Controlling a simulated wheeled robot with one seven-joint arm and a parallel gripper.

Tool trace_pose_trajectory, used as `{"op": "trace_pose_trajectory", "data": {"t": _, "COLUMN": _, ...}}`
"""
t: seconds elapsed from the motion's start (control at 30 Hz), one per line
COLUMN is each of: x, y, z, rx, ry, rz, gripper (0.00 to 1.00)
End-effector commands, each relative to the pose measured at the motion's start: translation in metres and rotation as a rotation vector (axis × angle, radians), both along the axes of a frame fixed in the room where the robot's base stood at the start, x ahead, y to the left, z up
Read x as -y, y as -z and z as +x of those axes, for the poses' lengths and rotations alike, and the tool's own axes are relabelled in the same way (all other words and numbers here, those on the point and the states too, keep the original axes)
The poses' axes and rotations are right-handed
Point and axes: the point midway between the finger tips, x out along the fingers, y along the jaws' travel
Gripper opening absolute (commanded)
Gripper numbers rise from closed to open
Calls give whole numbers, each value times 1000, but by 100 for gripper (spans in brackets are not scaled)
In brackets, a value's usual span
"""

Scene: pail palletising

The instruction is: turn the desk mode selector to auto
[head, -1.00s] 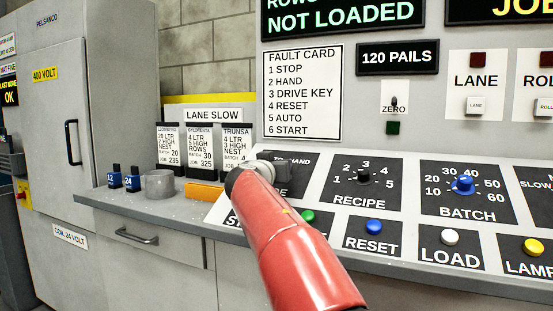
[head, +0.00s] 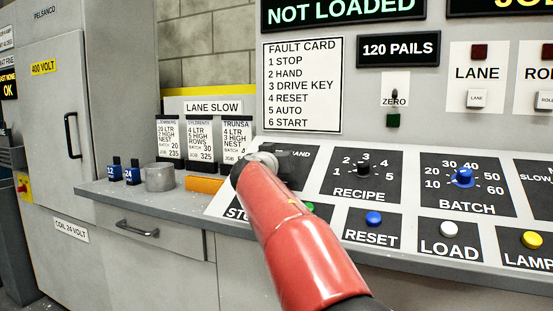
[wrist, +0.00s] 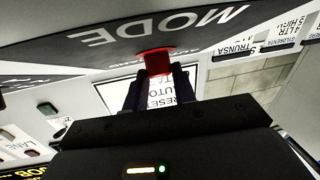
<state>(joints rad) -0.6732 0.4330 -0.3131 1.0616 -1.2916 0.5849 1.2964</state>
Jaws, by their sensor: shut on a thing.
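The mode selector is a red knob (wrist: 157,62) on the dark panel lettered MODE (wrist: 205,30), seen upside down in the wrist view. My gripper (wrist: 158,76) has its two dark fingers on either side of the knob, shut on it. In the head view my gripper (head: 280,160) is at the mode panel (head: 308,156) at the left of the sloping desk. My red arm and gripper hide the knob and most of that panel there; only "HAND" shows. The knob's pointing direction cannot be told.
The recipe knob (head: 363,170) and blue batch knob (head: 463,177) are to the right. Below are the blue reset button (head: 374,218) and white load button (head: 449,229). A grey cup (head: 160,177) and blue-labelled items stand on the ledge at left.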

Motion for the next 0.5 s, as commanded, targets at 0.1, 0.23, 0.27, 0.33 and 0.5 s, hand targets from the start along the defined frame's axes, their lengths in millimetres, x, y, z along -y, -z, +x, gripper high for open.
{"op": "trace_pose_trajectory", "data": {"t": 0.1, "x": 3, "y": 0, "z": 0, "rx": -9, "ry": -49, "rz": -25, "gripper": 4}}
{"op": "trace_pose_trajectory", "data": {"t": 0.23, "x": 5, "y": 0, "z": 0, "rx": -24, "ry": -126, "rz": -65, "gripper": 4}}
{"op": "trace_pose_trajectory", "data": {"t": 0.27, "x": 5, "y": 0, "z": 0, "rx": -28, "ry": -144, "rz": -76, "gripper": 4}}
{"op": "trace_pose_trajectory", "data": {"t": 0.33, "x": 6, "y": -1, "z": 0, "rx": -36, "ry": -184, "rz": -98, "gripper": 4}}
{"op": "trace_pose_trajectory", "data": {"t": 0.5, "x": 8, "y": -2, "z": 0, "rx": -54, "ry": -275, "rz": -144, "gripper": 4}}
